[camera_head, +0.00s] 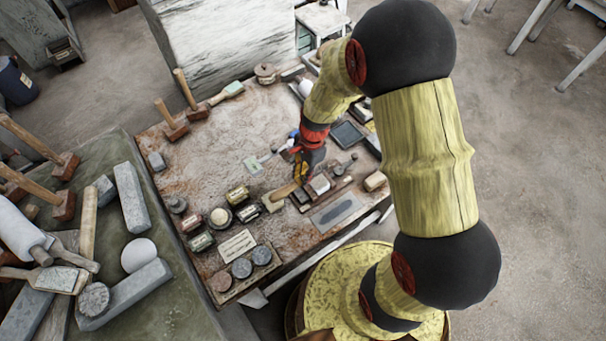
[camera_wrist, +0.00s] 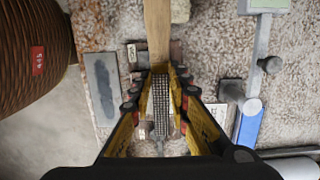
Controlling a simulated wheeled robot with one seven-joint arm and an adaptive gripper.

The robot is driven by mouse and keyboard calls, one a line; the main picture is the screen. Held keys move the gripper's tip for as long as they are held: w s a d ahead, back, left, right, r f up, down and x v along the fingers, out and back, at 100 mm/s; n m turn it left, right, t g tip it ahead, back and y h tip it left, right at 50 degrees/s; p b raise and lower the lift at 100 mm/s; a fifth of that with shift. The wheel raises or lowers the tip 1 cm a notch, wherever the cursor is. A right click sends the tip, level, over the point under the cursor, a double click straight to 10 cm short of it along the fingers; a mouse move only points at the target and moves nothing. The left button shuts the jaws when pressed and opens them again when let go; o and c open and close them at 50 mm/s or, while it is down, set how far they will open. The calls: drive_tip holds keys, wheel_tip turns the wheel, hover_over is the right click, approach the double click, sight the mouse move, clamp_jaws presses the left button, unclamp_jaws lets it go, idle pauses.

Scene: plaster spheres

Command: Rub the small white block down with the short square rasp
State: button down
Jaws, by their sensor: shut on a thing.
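My gripper (camera_head: 301,176) is shut on the short square rasp, low over the worktable. In the wrist view its two yellow and black fingers (camera_wrist: 159,95) close on both sides of the rasp's grey cross-cut body (camera_wrist: 160,104). The rasp's wooden handle (camera_wrist: 157,30) points away to the top edge there; in the head view the handle (camera_head: 284,191) points lower left. A small white block (camera_head: 320,184) sits on a dark wooden holder (camera_head: 328,193) just right of the gripper. I cannot tell whether rasp and block touch. In the wrist view the left finger seems to hide the block.
A grey slab with a dark oval (camera_head: 337,213) lies just right of the holder. Several small tins and jars (camera_head: 220,216) stand to the left. A blue-handled tool (camera_wrist: 248,124) lies close to the gripper.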

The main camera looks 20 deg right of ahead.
drive_tip(key=shift+r, duration=0.15)
wheel_tip(320, 180, up, 4)
drive_tip(key=p, duration=0.3)
drive_tip(key=shift+p, duration=0.3)
drive_tip(key=shift+f, duration=0.25)
